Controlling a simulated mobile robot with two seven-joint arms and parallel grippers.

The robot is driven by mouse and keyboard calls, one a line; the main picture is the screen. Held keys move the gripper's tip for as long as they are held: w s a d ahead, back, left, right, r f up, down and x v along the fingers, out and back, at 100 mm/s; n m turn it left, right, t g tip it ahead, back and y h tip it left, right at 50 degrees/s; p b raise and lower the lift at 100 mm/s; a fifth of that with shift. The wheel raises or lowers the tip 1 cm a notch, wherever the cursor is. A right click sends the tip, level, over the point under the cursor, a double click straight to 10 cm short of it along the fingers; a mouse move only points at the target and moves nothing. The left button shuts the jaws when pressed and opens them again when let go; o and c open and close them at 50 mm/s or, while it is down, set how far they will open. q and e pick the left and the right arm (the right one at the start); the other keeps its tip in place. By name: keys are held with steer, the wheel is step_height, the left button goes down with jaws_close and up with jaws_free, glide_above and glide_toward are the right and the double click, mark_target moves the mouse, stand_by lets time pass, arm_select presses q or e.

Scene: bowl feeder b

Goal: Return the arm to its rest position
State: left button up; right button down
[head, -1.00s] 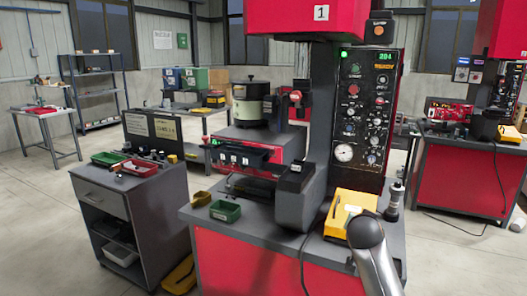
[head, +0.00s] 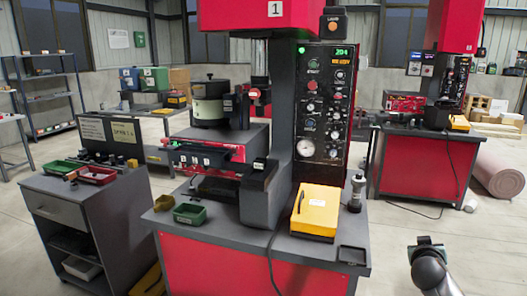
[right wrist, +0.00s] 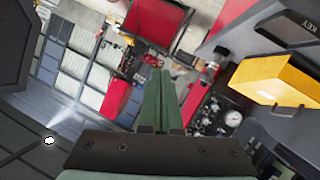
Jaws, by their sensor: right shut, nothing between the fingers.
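My right arm (head: 428,265) comes in at the bottom right of the head view, over the floor beside the machine's bench. Its gripper is hard to make out there. In the right wrist view the two green fingers of my right gripper (right wrist: 159,78) lie together, shut and empty. They touch nothing that I can see. My left gripper is in neither view.
The red press bench (head: 345,232) stands left of my arm, carrying a yellow box (head: 315,211), a dark cylinder (head: 356,190) and a green bin (head: 190,214). A grey cabinet (head: 60,207) stands at left. A rolled mat (head: 499,172) lies at right. Floor around my arm looks clear.

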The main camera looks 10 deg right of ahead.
steer(key=s+a+f+n+y, duration=0.4)
steer(key=s+a+f, duration=0.45)
steer(key=f, duration=0.35)
steer(key=s+a+f+n+y, duration=0.45)
steer(key=s+a+f, duration=0.35)
steer(key=s+f, duration=0.3)
steer(key=s+a+f+n+g+y, duration=0.1)
steer(key=s+a+f, duration=0.15)
steer(key=s, duration=0.35)
steer(key=s+a+f+n+g+y, duration=0.1)
steer(key=s+a+f, duration=0.1)
steer(key=s+a, duration=0.25)
steer(key=a+r+m+y+p, duration=0.1)
steer(key=a+m, duration=0.4)
steer(key=a, duration=0.6)
steer(key=shift+s+r+t, duration=0.3)
steer(key=shift+s, duration=0.05)
steer(key=shift+a, duration=0.1)
